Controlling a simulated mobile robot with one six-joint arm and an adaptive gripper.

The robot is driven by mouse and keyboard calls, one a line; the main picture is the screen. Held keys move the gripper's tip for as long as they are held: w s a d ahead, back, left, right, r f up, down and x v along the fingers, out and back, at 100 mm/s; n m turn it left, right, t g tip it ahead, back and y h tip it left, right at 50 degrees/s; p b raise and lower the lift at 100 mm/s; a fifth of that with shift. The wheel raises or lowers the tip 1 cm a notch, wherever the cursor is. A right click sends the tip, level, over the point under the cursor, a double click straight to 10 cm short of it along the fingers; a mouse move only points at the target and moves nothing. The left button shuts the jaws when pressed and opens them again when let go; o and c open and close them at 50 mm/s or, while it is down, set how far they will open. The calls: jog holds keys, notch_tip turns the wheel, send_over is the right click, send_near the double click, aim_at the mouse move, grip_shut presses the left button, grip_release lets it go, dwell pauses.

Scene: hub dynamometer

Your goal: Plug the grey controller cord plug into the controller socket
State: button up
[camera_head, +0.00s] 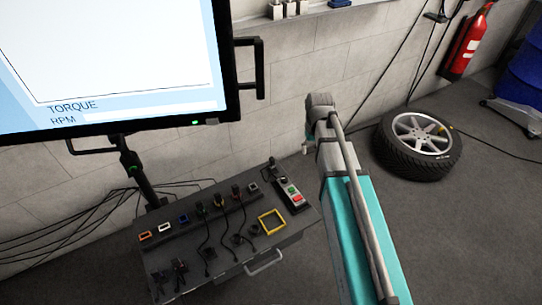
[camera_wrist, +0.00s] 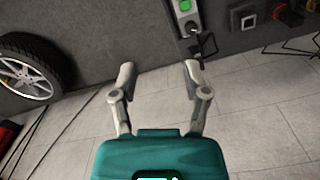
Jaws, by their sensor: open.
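My gripper (camera_wrist: 157,76) is open, with nothing between its fingers. In the head view, my arm's end is beside the wall, right of the bench; the fingers are mostly hidden. A grey-rimmed square socket (camera_head: 253,188) is at the right end of the bench's socket row. It also shows at upper right in the wrist view (camera_wrist: 249,20). A controller box with green and red buttons (camera_head: 290,193) lies to its right, and its green end (camera_wrist: 184,7) shows in the wrist view. A dark plug-like piece (camera_wrist: 193,29) is at that end; I cannot tell if it is the grey cord plug.
The grey bench (camera_head: 218,268) carries several sockets, corded plugs and a yellow square frame (camera_head: 271,222). A monitor (camera_head: 110,65) overhangs its back left. A wheel (camera_head: 418,143) lies on the floor at right. Floor between bench and wheel is mostly clear.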

aim_at(272, 158)
jog(key=w+a+f+n+b, duration=0.1)
jog(key=w+a+f+b, duration=0.3)
jog(key=w+a+f+n+b, duration=0.1)
jog(key=w+a+f+b, duration=0.3)
jog(key=a+f, duration=0.1)
jog(key=w+a+f+n+b, duration=0.1)
jog(key=w+a+f+b, duration=0.3)
jog(key=shift+w+a+f+n, duration=0.3)
jog(key=shift+w+a+f, duration=0.05)
jog(key=shift+w, duration=0.05)
jog(key=shift+w+a+f, duration=0.15)
jog(key=shift+w+a, duration=0.05)
jog(key=shift+a, duration=0.25)
jog(key=shift+f+b, duration=0.1)
jog(key=shift+b, duration=0.25)
notch_tip(272, 158, down, 9)
jog(key=b, duration=0.8)
jog(key=shift+b, duration=0.4)
grip_shut()
jog(key=shift+r, duration=0.2)
jog(key=shift+r+p, duration=3.2)
jog(key=shift+p, duration=0.1)
